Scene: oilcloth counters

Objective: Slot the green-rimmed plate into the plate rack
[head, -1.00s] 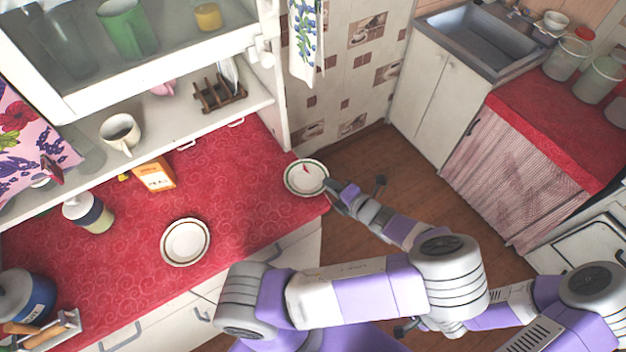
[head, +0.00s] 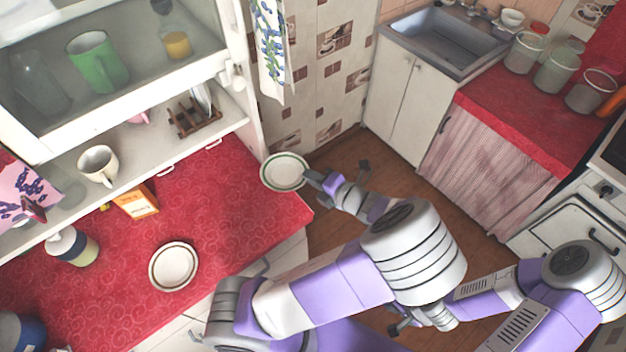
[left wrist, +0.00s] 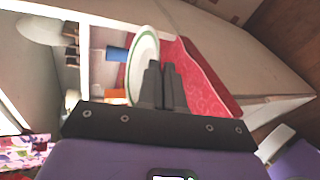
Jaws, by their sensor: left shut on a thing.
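The green-rimmed plate (head: 284,172) is held at its right edge by my left gripper (head: 309,180), near the far right corner of the red counter. In the left wrist view the plate (left wrist: 143,62) appears steeply edge-on beside the closed fingers (left wrist: 162,82). The brown wooden plate rack (head: 193,122) stands on the shelf behind the counter, left of and beyond the held plate. A pale plate stands upright at its right end. Brown slats of the rack (left wrist: 72,45) show in the left wrist view.
Another plate with a dark rim (head: 173,266) lies on the red counter (head: 225,215).

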